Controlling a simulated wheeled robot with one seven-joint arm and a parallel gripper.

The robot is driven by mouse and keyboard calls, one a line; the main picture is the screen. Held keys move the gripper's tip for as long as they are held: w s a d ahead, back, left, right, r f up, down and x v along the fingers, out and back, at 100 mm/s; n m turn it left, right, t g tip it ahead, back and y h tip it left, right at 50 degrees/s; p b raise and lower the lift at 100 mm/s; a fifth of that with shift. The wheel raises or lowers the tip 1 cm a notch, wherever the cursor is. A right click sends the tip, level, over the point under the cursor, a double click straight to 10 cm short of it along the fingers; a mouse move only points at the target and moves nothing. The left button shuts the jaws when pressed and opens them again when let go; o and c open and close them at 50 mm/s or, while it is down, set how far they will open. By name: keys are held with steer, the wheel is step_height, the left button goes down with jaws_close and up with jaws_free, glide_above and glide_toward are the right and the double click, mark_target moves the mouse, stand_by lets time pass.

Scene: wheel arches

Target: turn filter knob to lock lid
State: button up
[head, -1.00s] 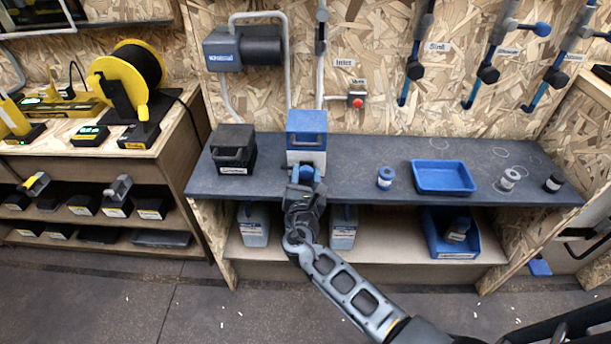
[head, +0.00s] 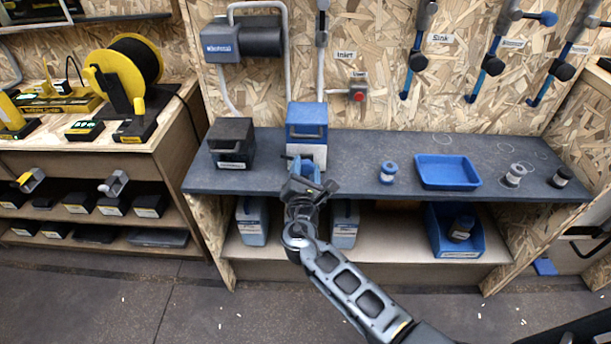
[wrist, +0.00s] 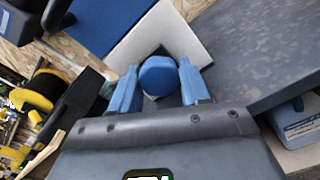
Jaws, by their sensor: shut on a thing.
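The filter box (head: 306,150) is white with a blue lid (head: 307,115) and stands near the front edge of the dark bench top. Its round blue knob (wrist: 158,75) sticks out of the white front face in the wrist view. My gripper (head: 307,170) is in front of the box in the head view and covers the knob there. In the wrist view my blue fingers (wrist: 160,84) sit on both sides of the knob and are shut on it. My wrist is rolled to a tilt. I cannot tell whether the lid is locked.
A black box (head: 232,142) stands close on the left of the filter box. To the right on the bench (head: 350,180) are a blue spool (head: 388,173), a blue tray (head: 447,172) and a grey spool (head: 514,175). Blue-grey canisters stand on the shelf below.

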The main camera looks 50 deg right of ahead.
steer(key=m+b, duration=0.1)
steer(key=m, duration=0.1)
steer(key=m+b, duration=0.1)
steer(key=b, duration=0.1)
steer(key=shift+f+m, duration=0.3)
steer(key=shift+m, duration=0.1)
steer(key=m+b, duration=0.4)
steer(key=shift+w+a+m+b, duration=0.1)
steer(key=shift+m+b, duration=0.2)
steer(key=shift+b, duration=0.1)
steer(key=m+b, duration=0.3)
steer(key=m, duration=0.1)
steer(key=shift+r+b, duration=0.2)
steer(key=shift+b, duration=0.15)
steer(key=shift+r+m+b, duration=0.15)
steer(key=shift+m+b, duration=0.55)
steer(key=shift+m, duration=0.2)
steer(key=shift+r, duration=0.1)
steer(key=o, duration=1)
steer(key=shift+r, duration=0.1)
